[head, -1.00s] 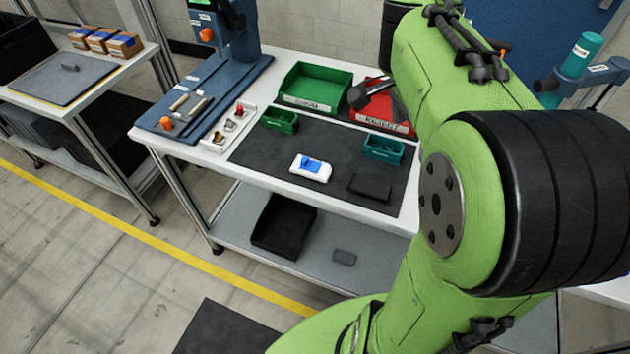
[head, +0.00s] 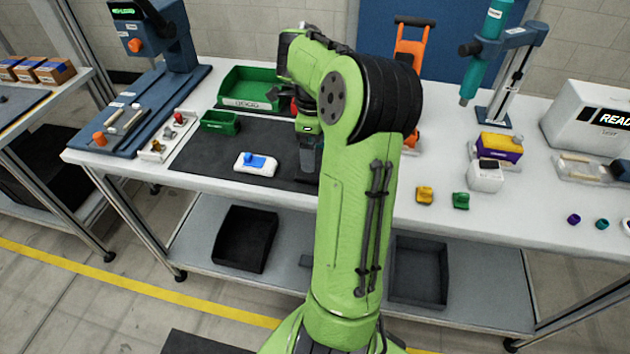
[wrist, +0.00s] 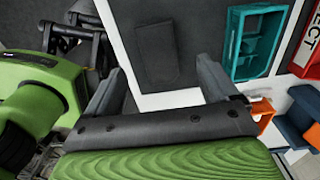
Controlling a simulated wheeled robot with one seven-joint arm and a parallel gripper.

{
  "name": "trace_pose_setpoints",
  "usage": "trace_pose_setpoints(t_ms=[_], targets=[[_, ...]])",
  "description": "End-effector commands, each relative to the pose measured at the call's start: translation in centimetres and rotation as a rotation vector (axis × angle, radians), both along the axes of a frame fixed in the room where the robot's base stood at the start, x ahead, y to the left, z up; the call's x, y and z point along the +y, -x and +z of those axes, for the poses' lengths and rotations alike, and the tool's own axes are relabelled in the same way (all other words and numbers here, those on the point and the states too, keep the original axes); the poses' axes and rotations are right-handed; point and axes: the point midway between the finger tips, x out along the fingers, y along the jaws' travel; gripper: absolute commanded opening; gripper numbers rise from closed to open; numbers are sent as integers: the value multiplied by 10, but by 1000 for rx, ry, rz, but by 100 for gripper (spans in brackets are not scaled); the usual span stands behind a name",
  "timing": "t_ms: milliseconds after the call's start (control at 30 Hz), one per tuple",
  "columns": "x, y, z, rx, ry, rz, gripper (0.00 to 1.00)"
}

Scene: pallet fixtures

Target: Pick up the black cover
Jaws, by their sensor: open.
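The black cover (wrist: 156,55) is a flat dark block lying on the dark mat (wrist: 198,20), seen in the wrist view. My gripper (wrist: 160,85) is open and empty. In the wrist view its two fingers stand apart, with the cover in the gap ahead of them, apart from both. In the head view my gripper (head: 308,158) points down over the right part of the mat; its height above the cover is hard to tell.
A white device with a blue part (head: 256,163) sits on the mat left of my gripper. A teal bin (wrist: 240,45) and a red reject bin (wrist: 311,55) stand near the cover. Green bins (head: 220,122) stand behind. A teal tool stand (head: 493,112) is at right.

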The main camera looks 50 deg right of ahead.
Motion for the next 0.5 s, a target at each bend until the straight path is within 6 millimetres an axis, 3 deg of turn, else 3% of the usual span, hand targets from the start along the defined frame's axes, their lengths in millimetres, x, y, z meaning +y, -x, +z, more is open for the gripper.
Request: trace_pose_setpoints(t_ms=[333, 500], targets=[[2, 2, -56, 1, -2, 1, 87], [2, 1, -65, 0, 2, 2, 87]])
